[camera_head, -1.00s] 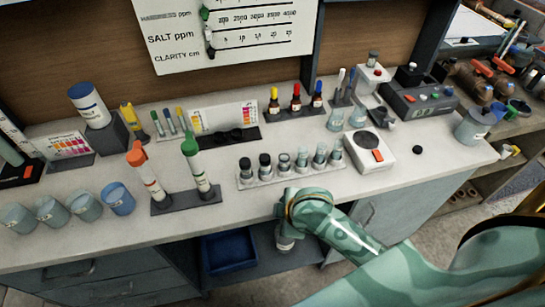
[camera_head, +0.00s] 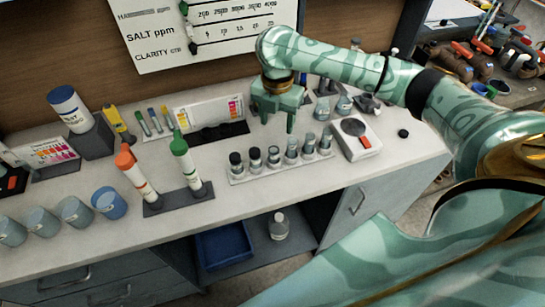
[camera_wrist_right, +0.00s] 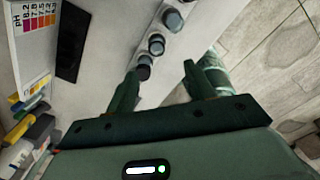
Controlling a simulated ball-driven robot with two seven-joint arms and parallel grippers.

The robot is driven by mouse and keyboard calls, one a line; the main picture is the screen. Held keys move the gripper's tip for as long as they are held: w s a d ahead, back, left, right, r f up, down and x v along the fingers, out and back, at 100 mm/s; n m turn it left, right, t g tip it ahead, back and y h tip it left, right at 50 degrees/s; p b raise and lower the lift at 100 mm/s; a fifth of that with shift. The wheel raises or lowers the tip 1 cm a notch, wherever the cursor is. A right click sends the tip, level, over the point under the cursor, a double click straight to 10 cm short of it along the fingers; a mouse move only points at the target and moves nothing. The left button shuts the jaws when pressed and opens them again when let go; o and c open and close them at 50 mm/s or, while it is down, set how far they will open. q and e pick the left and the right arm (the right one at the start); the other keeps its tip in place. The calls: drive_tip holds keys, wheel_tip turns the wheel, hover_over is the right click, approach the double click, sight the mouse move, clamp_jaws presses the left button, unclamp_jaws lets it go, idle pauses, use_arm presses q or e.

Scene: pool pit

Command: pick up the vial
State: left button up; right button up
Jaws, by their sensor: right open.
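A row of several small vials stands upright in a white rack (camera_head: 282,170) on the bench in the head view. The two at the left end, a dark-capped vial (camera_head: 236,163) and its neighbour (camera_head: 255,160), look darkest. The frames do not show which vial is meant. My right gripper (camera_head: 278,122) is open and empty, pointing down above and behind the rack. In the right wrist view, its fingers (camera_wrist_right: 160,84) are apart, with the row's nearest dark-capped vial (camera_wrist_right: 145,70) by the left fingertip. My left gripper is out of view.
Left of the rack, orange-capped (camera_head: 137,172) and green-capped tubes (camera_head: 186,162) stand in a dark holder. A white scale (camera_head: 355,139) is right of it. Reagent cards (camera_head: 207,112) stand behind. Bare bench lies in front of the rack.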

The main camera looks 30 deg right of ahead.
sight(274, 151)
drive_tip(key=f+b, duration=0.1)
drive_tip(key=f, duration=0.3)
drive_tip(key=f+b, duration=0.2)
drive_tip(key=f, duration=0.2)
drive_tip(key=f+b, duration=0.1)
drive_tip(key=f, duration=0.3)
drive_tip(key=shift+w+a+f, duration=0.25)
drive_tip(key=shift+a+f, duration=0.05)
drive_tip(key=shift+r, duration=0.1)
drive_tip(key=c, duration=1)
